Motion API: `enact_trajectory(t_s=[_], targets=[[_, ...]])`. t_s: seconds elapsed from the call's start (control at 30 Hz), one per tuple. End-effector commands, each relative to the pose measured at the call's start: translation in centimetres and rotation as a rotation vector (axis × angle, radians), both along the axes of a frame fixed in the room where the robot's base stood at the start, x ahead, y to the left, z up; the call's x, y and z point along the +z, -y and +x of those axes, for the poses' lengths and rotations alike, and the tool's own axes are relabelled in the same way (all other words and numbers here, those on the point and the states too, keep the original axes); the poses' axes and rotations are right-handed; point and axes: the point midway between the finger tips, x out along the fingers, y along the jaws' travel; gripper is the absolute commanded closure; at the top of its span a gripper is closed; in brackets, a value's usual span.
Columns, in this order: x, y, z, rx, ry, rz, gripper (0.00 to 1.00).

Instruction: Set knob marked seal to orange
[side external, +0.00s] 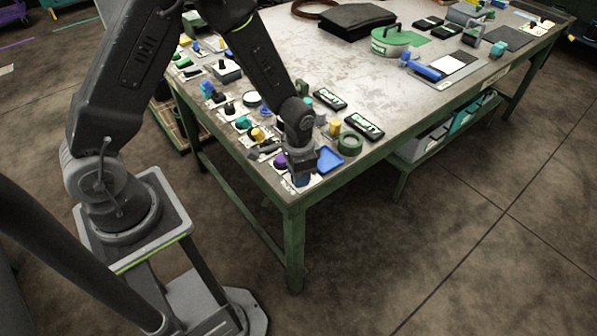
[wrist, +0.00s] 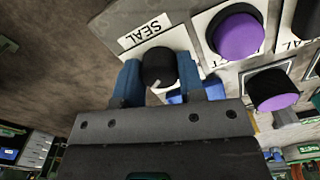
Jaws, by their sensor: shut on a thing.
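The knob marked seal (wrist: 158,66) is black and round with a light pointer mark on its lower edge in the wrist view. The SEAL label (wrist: 144,31) lies just above it, upside down in that view. A bit of blue shows behind the knob, and any orange mark is hidden or out of view. My gripper (wrist: 160,84) has its blue fingers on either side of the knob and is shut on it. In the side view my gripper (side external: 301,178) is down at the near corner of the table, where it hides the knob.
A purple button (wrist: 238,36) stands close to the right of the knob, with another purple-topped button (wrist: 275,90) below it.

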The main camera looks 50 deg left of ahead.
Motion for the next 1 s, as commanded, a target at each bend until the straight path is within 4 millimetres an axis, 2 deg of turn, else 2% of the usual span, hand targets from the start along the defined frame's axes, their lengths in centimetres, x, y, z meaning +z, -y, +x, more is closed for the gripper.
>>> enact_trajectory(t_s=[0.3, 0.7, 0.73, 0.97, 1.0], targets=[[0.02, 0.0, -0.04, -0.07, -0.002, 0.001, 0.87], [0.02, 0.0, -0.04, -0.076, -0.001, 0.0, 0.87], [0.02, 0.0, -0.03, -0.076, -0.001, 0.0, 0.61], [0.01, 0.0, -0.02, -0.074, -0.001, 0.0, 0.39], [0.01, 0.0, -0.02, -0.074, -0.001, 0.0, 0.38]])
